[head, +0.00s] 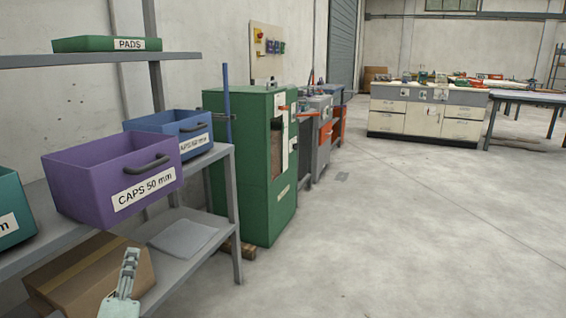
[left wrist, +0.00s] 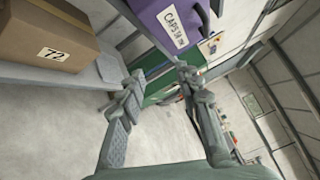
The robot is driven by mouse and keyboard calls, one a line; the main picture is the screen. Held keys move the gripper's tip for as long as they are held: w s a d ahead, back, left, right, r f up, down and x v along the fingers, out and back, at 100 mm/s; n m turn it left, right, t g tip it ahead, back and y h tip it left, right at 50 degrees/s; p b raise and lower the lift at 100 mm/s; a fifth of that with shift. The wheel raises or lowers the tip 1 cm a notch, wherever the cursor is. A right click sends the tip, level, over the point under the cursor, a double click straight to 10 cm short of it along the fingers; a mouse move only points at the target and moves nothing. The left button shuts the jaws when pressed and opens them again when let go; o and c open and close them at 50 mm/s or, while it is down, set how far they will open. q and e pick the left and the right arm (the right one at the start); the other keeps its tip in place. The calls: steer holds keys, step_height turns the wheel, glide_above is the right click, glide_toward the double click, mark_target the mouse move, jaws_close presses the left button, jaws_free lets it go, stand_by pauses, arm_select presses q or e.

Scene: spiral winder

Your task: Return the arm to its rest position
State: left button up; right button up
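My left gripper (head: 129,264) is at the lower left of the head view, seen edge-on in front of a cardboard box (head: 92,274) on the lower shelf. In the left wrist view my left gripper (left wrist: 160,79) has its two fingers spread apart with nothing between them. A purple bin (head: 110,180) labelled "CAPS 50 mm" sits on the shelf above; part of it also shows at the top of the left wrist view (left wrist: 168,28). My right gripper is in neither view.
The grey shelf rack (head: 235,215) also holds a blue bin (head: 172,121), a teal bin (head: 10,190) and a green "PADS" tray (head: 85,45). A green cabinet (head: 238,160) stands beyond it. The floor (head: 390,240) to the right is clear.

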arm_select(q)
steer(key=s+a+f+n+g, duration=0.3)
steer(key=a+f, duration=0.1)
steer(key=f, duration=0.5)
steer(key=s+a+f+n+g, duration=0.2)
steer(key=a+f+n+g, duration=0.15)
steer(key=f, duration=0.55)
steer(key=s+a+f+n+g, duration=0.3)
steer(key=a+f, duration=0.2)
steer(key=f, duration=0.4)
steer(key=s+a+f+n+g+h, duration=0.1)
steer(key=s+a+f+n+g, duration=0.35)
steer(key=s+f, duration=0.55)
steer(key=s+d+f+n+h, duration=0.1)
steer(key=d+f, duration=0.1)
steer(key=d, duration=0.6)
steer(key=s+d+f+n+h, duration=0.1)
steer(key=d+f+n+h, duration=0.1)
steer(key=d, duration=0.7)
steer(key=shift+d+f, duration=0.15)
steer(key=shift+f, duration=0.1)
